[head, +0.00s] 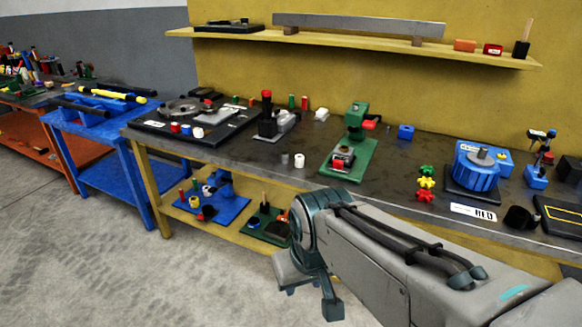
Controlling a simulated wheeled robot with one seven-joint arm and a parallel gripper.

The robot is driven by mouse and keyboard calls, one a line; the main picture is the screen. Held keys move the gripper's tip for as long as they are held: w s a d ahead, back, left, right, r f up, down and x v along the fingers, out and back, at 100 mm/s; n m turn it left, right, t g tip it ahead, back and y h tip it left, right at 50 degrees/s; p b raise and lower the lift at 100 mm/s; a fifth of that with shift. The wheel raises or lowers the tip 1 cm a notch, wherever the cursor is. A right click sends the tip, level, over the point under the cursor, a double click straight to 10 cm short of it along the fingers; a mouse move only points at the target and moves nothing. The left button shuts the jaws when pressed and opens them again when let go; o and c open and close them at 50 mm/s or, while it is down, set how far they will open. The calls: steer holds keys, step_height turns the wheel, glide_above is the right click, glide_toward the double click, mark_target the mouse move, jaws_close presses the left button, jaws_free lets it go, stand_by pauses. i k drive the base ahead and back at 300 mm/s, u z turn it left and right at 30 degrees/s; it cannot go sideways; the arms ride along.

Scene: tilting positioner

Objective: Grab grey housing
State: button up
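A light grey block-like part (286,120), which may be the grey housing, sits on the grey workbench (390,165) beside a dark fixture with a red top (267,112). It is small in the head view, and its shape is hard to make out. My arm reaches in from the lower right, in front of the bench. My gripper (312,297) is at its end, pointing down, well below and apart from the grey part. The fingers are partly hidden by the arm's end, so its opening is unclear.
A green press (345,160) and a small white cylinder (299,160) stand near the grey part. A blue ribbed unit (474,178) stands farther right. A lower shelf (262,232) holds trays of parts. The concrete floor (110,265) is clear at left.

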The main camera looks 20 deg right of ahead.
mark_target(347, 158)
steer(key=u, duration=0.55)
steer(key=i, duration=1.6)
steer(key=z, duration=1.4)
steer(key=i, duration=0.65)
steer(key=z, duration=0.7)
